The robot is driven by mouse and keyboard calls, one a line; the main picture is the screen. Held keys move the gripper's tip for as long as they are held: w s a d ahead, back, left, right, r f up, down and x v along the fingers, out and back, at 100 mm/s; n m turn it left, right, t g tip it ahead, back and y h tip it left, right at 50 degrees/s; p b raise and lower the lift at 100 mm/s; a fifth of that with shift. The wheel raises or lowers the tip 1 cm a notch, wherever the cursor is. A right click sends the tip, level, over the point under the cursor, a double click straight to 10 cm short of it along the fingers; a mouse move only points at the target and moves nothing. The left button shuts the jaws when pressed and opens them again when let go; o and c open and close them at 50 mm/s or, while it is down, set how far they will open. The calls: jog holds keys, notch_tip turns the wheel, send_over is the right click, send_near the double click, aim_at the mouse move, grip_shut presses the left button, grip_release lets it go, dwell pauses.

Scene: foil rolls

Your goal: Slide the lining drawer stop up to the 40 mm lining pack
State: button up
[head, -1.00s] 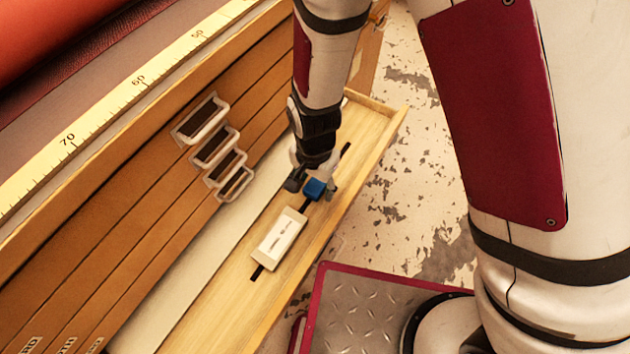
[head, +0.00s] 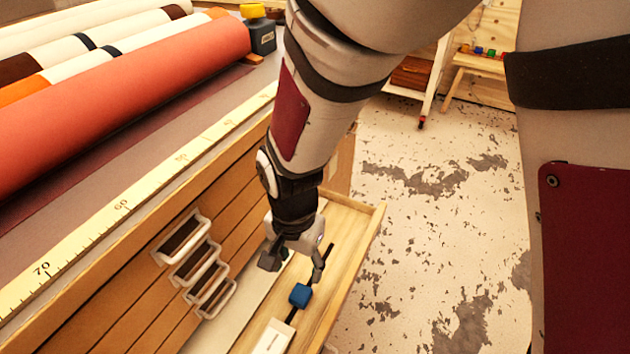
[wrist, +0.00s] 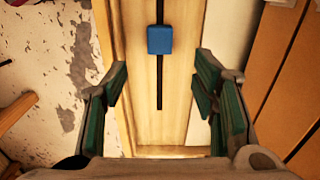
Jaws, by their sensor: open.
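The blue drawer stop (head: 300,295) sits on a dark slot in the floor of the open wooden drawer. A white pack (head: 272,338) lies on the same slot line nearer the bottom edge, partly cut off by the frame. A short stretch of bare slot separates the two. My gripper (head: 294,262) is open and empty over the drawer, on the far side of the stop from the pack. In the wrist view the stop (wrist: 160,40) shows ahead of my open fingers (wrist: 160,76), between their lines but not held. The pack is out of the wrist view.
The drawer's wooden wall (head: 350,265) stands along the right, with bare worn floor beyond. Cabinet fronts with several framed handles (head: 183,237) run along the left. Above them lie a yellow ruler (head: 120,208) and several rolls, including a red one (head: 120,90).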

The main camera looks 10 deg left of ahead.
jog(key=shift+r, duration=0.25)
